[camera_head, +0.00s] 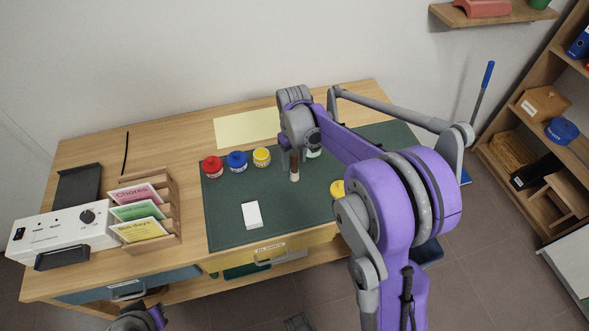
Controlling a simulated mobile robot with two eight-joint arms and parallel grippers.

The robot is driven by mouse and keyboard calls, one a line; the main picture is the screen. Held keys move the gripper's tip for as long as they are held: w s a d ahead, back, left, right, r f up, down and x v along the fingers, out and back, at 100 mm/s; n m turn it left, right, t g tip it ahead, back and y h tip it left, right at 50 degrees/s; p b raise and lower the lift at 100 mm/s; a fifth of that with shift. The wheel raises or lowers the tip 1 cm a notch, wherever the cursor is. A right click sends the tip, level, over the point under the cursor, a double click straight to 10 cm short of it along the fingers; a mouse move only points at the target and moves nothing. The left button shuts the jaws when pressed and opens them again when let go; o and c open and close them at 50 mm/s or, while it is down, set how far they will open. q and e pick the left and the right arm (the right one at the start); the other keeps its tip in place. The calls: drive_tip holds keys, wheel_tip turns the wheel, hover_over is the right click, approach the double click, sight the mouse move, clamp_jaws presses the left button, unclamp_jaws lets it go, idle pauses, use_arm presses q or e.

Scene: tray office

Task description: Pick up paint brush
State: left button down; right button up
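The paint brush (294,168) has a brown body and a pale end, and shows upright in the picture over the green mat. My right gripper (293,157) points down at the brush, its fingers around the upper part. The wrist hides the brush's top. I cannot tell whether the fingers press on it or whether it is clear of the mat. Of my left arm, only a grey and purple part shows at the bottom left; its fingers are out of view.
Red (212,168), blue (237,162) and yellow (262,157) paint jars stand left of the brush. Another yellow jar (337,188) is right. A card rack (168,205) stands left.

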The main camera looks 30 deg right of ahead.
clamp_jaws()
wheel_tip(320, 180, up, 10)
drive_tip(key=shift+r+p, duration=0.1)
drive_tip(key=shift+p, duration=0.2)
idle(0.3)
